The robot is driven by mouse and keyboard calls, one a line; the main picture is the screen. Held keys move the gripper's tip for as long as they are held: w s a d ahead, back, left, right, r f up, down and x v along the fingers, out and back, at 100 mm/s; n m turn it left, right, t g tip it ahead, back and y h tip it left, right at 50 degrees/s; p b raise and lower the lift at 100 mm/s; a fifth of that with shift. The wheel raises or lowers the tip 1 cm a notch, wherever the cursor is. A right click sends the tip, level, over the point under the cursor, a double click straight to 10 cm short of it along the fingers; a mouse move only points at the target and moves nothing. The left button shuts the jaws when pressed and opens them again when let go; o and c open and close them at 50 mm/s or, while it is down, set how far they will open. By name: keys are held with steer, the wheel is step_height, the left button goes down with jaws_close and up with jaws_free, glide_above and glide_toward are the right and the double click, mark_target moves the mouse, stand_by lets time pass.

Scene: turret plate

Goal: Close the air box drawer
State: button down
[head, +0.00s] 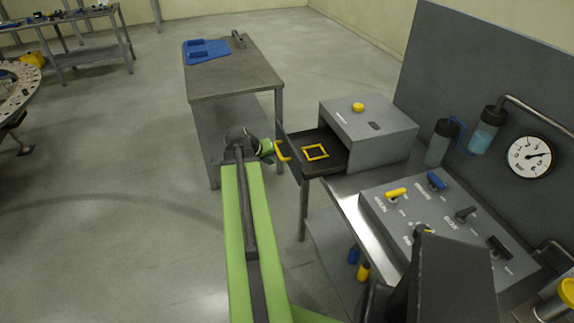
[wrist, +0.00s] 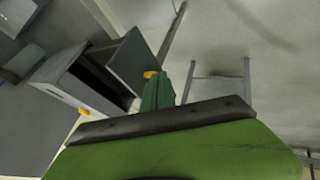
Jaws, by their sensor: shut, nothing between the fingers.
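The air box (head: 350,127) is a grey box with a yellow knob on top, standing on the bench at the right. Its dark drawer (head: 335,163) is pulled out to the left, with a yellow square frame (head: 316,152) lying inside. A yellow handle (head: 284,156) is on the drawer's front. My gripper (head: 268,149) is shut and empty, just left of the handle. In the wrist view the green fingers (wrist: 157,92) are close to the handle (wrist: 151,74) and the drawer front (wrist: 132,58). I cannot tell whether they touch it.
A control panel (head: 455,238) with coloured levers lies on the bench nearer to me. A gauge (head: 530,157) and bottles are on the grey back panel. A side table (head: 235,80) with a blue item stands behind my gripper.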

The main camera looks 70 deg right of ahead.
steer(key=b, duration=0.8)
glide_toward(292, 168)
steer(key=x, duration=0.4)
steer(key=shift+s+d, duration=0.1)
steer(key=shift+s, duration=0.05)
